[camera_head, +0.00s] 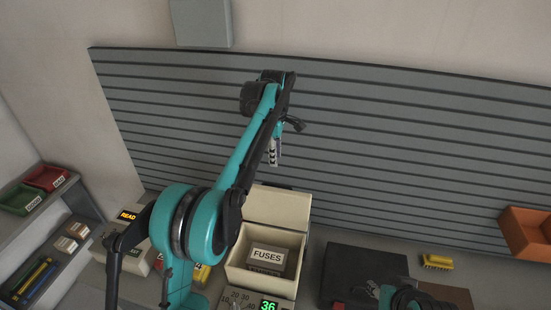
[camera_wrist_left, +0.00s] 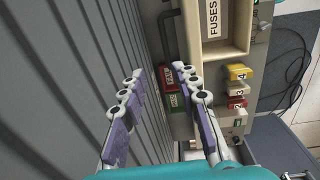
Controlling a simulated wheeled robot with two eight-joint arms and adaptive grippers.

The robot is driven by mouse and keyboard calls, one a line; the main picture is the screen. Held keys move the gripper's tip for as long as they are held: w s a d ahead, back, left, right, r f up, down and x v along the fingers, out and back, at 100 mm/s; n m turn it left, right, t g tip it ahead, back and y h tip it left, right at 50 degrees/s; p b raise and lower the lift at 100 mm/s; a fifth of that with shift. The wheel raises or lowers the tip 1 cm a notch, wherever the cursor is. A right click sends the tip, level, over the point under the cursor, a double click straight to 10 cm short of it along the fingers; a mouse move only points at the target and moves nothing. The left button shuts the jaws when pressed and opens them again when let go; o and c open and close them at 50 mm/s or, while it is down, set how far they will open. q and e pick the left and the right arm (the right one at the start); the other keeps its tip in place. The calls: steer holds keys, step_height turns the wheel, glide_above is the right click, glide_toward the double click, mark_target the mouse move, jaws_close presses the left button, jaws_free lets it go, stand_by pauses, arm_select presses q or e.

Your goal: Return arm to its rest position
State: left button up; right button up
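My left arm rises from the bottom of the head view, and its left gripper (camera_head: 274,150) hangs in front of the grey slatted wall, above the FUSES box. In the left wrist view the left gripper (camera_wrist_left: 159,72) is open, its purple-padded fingers apart with nothing held between them. The slatted wall runs close along its left side. A teal and dark part of my right arm (camera_head: 400,296) shows at the bottom right of the head view; its fingers cannot be made out.
An open cream box marked FUSES (camera_head: 268,254) stands below the left gripper. The slatted wall (camera_head: 390,150) closes the back. Red (camera_head: 46,178) and green (camera_head: 21,198) bins sit on the left shelf. An orange bin (camera_head: 526,232), a yellow block (camera_head: 437,262) and a dark panel (camera_head: 362,270) are right.

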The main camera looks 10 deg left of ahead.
arm_select(q)
steer(key=s+m+b, duration=0.1)
steer(key=s, duration=0.1)
steer(key=s+f+m+t+b, duration=0.1)
steer(key=s+b, duration=0.1)
steer(key=s+a+f+m+b, duration=0.1)
steer(key=s+b, duration=0.1)
steer(key=shift+s+f+m, duration=0.2)
steer(key=shift+m, duration=0.1)
steer(key=s+a+f+m+t+b, duration=0.2)
steer(key=s+f+m+t+b, duration=0.3)
steer(key=s+f+m+b, duration=0.9)
steer(key=s+f, duration=1.1)
steer(key=s, duration=0.2)
steer(key=shift+f+b, duration=0.25)
steer(key=shift+b, duration=0.15)
